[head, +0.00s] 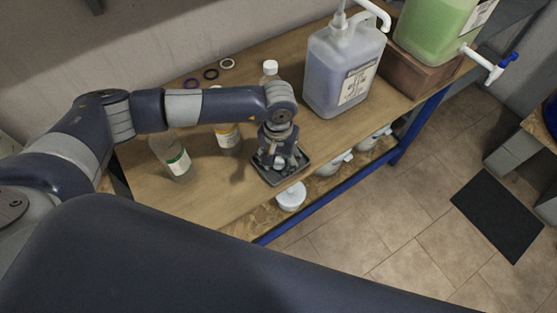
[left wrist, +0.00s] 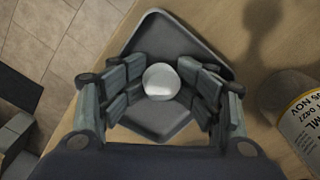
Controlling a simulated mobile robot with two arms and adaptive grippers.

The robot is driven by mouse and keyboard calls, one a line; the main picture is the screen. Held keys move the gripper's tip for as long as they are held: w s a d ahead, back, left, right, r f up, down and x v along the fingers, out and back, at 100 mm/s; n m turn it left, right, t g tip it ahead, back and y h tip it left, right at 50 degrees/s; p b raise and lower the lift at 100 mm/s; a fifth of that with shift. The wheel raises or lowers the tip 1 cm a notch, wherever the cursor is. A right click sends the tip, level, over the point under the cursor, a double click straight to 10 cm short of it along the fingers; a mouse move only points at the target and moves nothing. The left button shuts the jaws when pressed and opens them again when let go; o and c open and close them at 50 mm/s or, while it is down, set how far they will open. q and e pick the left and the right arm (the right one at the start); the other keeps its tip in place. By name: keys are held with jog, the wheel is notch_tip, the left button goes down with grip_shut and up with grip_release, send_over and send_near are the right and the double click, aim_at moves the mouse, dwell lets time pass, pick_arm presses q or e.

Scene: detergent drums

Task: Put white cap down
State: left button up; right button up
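My left gripper (head: 280,158) points down over a small dark square tray (head: 270,180) near the front edge of the wooden table. In the left wrist view the gripper (left wrist: 161,79) has its fingers closed in on both sides of a round white cap (left wrist: 160,83). The cap sits between the fingertips, over the middle of the tray (left wrist: 152,33). Whether the cap touches the tray floor is hard to tell. In the head view the fingers mostly hide the cap. My right gripper is not in view.
Several rings, one dark (head: 211,74), lie at the back. A bluish drum (head: 340,75) stands right; a green drum (head: 432,28) sits on a brown block (head: 405,68).

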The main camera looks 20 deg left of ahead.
aim_at(278, 162)
pick_arm(q)
jog(key=shift+s+a+f, duration=0.1)
jog(key=shift+s+f, duration=0.1)
jog(key=shift+s, duration=0.05)
jog(key=shift+r+p, duration=0.35)
jog(key=shift+p, duration=0.15)
jog(key=shift+r+p, duration=0.4)
jog(key=shift+p, duration=0.1)
notch_tip(278, 162, up, 12)
jog(key=b, duration=0.2)
jog(key=shift+w+b, duration=0.3)
